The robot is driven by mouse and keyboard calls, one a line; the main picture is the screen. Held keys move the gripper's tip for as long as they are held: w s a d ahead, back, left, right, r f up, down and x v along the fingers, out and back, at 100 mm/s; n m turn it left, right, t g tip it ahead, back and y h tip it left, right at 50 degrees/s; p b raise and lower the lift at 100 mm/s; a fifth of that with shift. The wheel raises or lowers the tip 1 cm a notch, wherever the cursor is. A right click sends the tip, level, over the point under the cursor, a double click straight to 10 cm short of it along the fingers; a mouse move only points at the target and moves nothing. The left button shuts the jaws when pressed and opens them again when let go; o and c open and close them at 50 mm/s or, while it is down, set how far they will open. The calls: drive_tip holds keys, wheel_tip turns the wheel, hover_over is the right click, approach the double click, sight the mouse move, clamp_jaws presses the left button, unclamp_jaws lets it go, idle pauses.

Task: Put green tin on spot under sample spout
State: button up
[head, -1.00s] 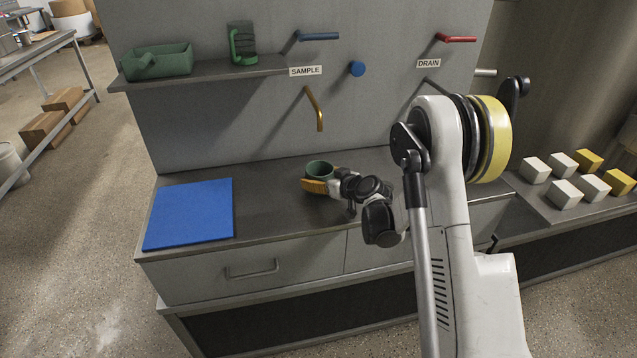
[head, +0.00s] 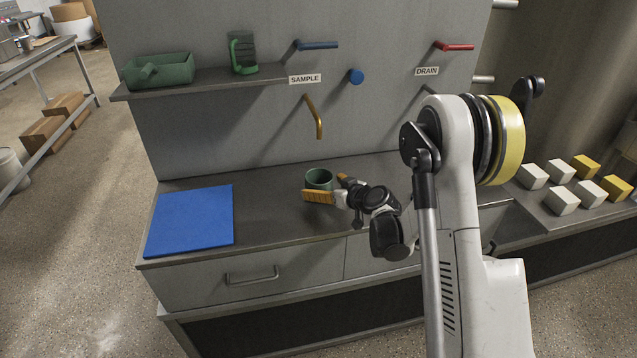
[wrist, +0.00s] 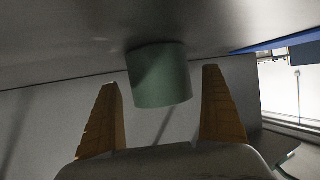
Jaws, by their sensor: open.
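The green tin (head: 319,179) stands upright on the grey counter below the brass sample spout (head: 316,117), under the SAMPLE label (head: 305,79). In the wrist view the tin (wrist: 160,75) is ahead of and between my two orange fingers. My gripper (head: 331,186) is open, with its fingers spread on either side and apart from the tin. The wrist view (wrist: 160,110) shows a clear gap between each finger and the tin. The spot on the counter under the tin is hidden.
A blue mat (head: 190,220) lies on the counter at the left. A shelf (head: 200,82) above holds a green tray (head: 158,70) and a green handled item (head: 243,53). A blue knob (head: 356,76) sits right of the spout. White and yellow blocks (head: 562,196) lie at the right.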

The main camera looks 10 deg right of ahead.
drive_tip(key=p+v, duration=0.2)
drive_tip(key=v, duration=0.6)
drive_tip(key=shift+s+r, duration=0.1)
drive_tip(key=shift+r, duration=0.1)
drive_tip(key=shift+s+r, duration=0.2)
drive_tip(key=shift+s, duration=0.05)
drive_tip(key=s+a+r+m+g+h, duration=0.25)
drive_tip(key=s+a+r, duration=0.25)
drive_tip(key=s+r, duration=0.7)
drive_tip(key=s+d+r+m+g+h, duration=0.1)
drive_tip(key=s+r+m+g+h, duration=0.1)
drive_tip(key=s, duration=1.8)
drive_tip(key=shift+g+h, duration=0.45)
drive_tip(key=shift+g, duration=0.1)
drive_tip(key=shift+d, duration=0.15)
drive_tip(key=shift+c, duration=0.3)
